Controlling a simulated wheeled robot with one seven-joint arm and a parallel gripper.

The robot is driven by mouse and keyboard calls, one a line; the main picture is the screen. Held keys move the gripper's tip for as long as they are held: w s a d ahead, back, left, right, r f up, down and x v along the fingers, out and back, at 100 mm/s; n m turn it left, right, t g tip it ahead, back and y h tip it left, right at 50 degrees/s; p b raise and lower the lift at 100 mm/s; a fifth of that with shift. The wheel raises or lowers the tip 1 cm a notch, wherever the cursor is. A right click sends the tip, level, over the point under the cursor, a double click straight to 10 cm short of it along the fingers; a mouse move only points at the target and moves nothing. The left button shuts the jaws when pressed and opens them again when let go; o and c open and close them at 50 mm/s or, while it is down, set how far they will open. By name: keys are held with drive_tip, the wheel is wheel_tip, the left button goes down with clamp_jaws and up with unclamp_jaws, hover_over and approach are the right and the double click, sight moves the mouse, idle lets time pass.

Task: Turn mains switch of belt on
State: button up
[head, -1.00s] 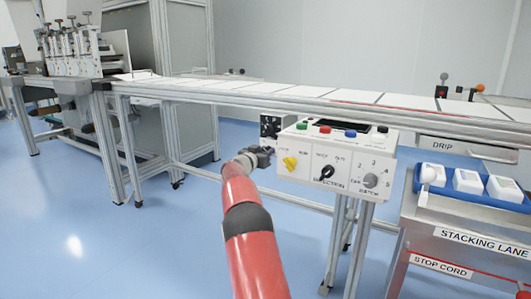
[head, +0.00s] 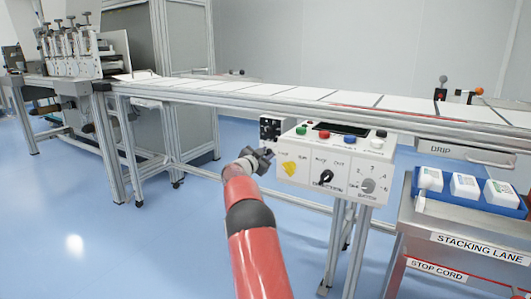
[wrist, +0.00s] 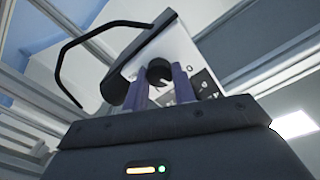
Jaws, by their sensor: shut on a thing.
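A small dark-faced switch box (head: 271,129) is fixed under the belt's edge, left of the white control panel (head: 336,158). My gripper (head: 264,157) is just below the box in the head view. In the wrist view, the two purple fingers of my gripper (wrist: 162,88) are shut on a black round knob (wrist: 158,72) on a white-faced housing (wrist: 182,50). The knob's pointer and position are hidden by the fingers. Whether this knob belongs to the dark-faced box cannot be told for certain.
The panel carries a yellow knob (head: 289,168), a black selector (head: 325,177), a grey dial (head: 368,186) and coloured buttons. The belt (head: 300,95) runs above. A black bar (wrist: 80,50) loops left of the housing in the wrist view.

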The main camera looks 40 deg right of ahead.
drive_tip(key=m+b, duration=0.1)
drive_tip(key=m, duration=0.5)
drive_tip(key=shift+f, duration=0.15)
drive_tip(key=m+b, duration=0.2)
drive_tip(key=m, duration=0.4)
drive_tip(key=shift+b, duration=0.3)
drive_tip(key=shift+m, duration=0.3)
drive_tip(key=o, duration=1)
drive_tip(key=shift+s, duration=0.1)
drive_tip(key=b+v, duration=0.1)
drive_tip(key=v, duration=0.6)
drive_tip(key=shift+s+a, duration=0.1)
drive_tip(key=shift+a, duration=0.25)
